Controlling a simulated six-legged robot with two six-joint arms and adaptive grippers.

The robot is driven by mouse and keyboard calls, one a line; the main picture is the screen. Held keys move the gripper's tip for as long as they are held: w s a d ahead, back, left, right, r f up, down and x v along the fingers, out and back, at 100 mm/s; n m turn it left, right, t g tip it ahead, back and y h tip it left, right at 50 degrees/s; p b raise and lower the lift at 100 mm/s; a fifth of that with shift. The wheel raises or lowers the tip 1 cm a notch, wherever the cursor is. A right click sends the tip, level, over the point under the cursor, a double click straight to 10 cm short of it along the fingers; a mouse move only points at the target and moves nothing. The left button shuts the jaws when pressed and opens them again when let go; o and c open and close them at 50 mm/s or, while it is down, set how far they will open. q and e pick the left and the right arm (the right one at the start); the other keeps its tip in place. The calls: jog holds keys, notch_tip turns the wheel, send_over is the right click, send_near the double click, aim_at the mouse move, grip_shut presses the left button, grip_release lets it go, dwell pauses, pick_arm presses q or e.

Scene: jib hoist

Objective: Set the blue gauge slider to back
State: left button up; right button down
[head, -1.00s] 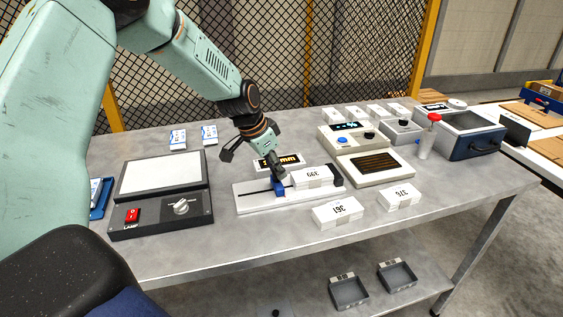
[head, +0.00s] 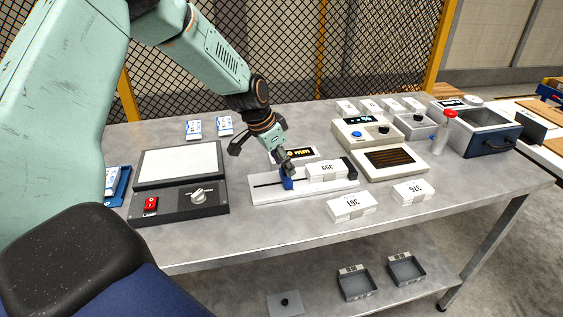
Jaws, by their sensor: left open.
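The blue gauge slider (head: 287,180) sits on a white gauge base (head: 270,197) with a dark slot, left of its middle. A white block marked 399 (head: 326,172) lies on the base to the slider's right. A small lit display (head: 304,153) stands behind the base; its reading is partly hidden by my gripper and too small to read. My left gripper (head: 285,164) is open and points down at the top of the slider, with its fingertips at it. Whether they touch it I cannot tell. My right gripper is out of view.
A lamp panel (head: 180,200) with a red switch and knob stands to the left. White blocks marked 361 (head: 350,208) and 376 (head: 410,193) lie in front and to the right. A vented device (head: 389,162) and a bin (head: 478,135) stand further right.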

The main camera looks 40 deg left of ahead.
pick_arm(q)
jog(key=shift+r, duration=0.1)
jog(key=v, duration=1.1)
jog(key=shift+s+r, duration=0.25)
jog(key=shift+r, duration=0.1)
